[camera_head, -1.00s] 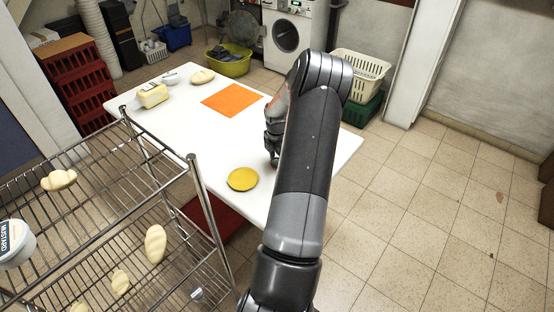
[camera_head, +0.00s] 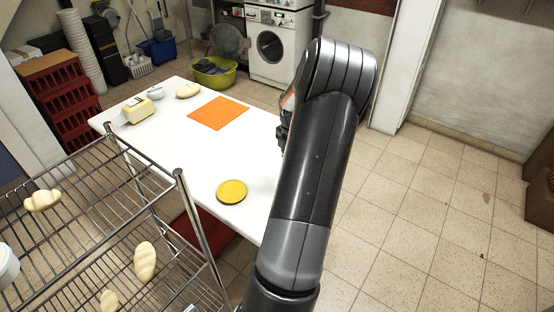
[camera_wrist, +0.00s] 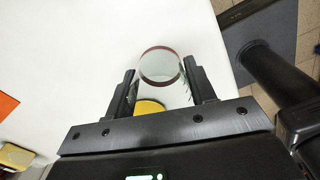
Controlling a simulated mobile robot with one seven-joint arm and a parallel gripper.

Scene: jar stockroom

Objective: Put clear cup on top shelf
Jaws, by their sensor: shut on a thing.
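The clear cup (camera_wrist: 161,66) is between the fingers of my gripper (camera_wrist: 161,88) in the wrist view. It is see-through with a dark reddish rim, and both fingers press on its sides. The white table lies beneath it; I cannot tell how far the cup is above it. In the head view the cup and most of my gripper are hidden behind my arm. The wire shelf rack (camera_head: 150,181) stands at the lower left. Its top shelf (camera_head: 75,190) holds a bread roll (camera_head: 42,200) and part of a white tub (camera_head: 6,266).
The white table (camera_head: 185,150) bears a yellow disc (camera_head: 231,191), an orange mat (camera_head: 218,113), a butter-like block (camera_head: 138,109), a small bowl (camera_head: 156,92) and a loaf (camera_head: 188,90). Bread lies on the lower shelf (camera_head: 145,262).

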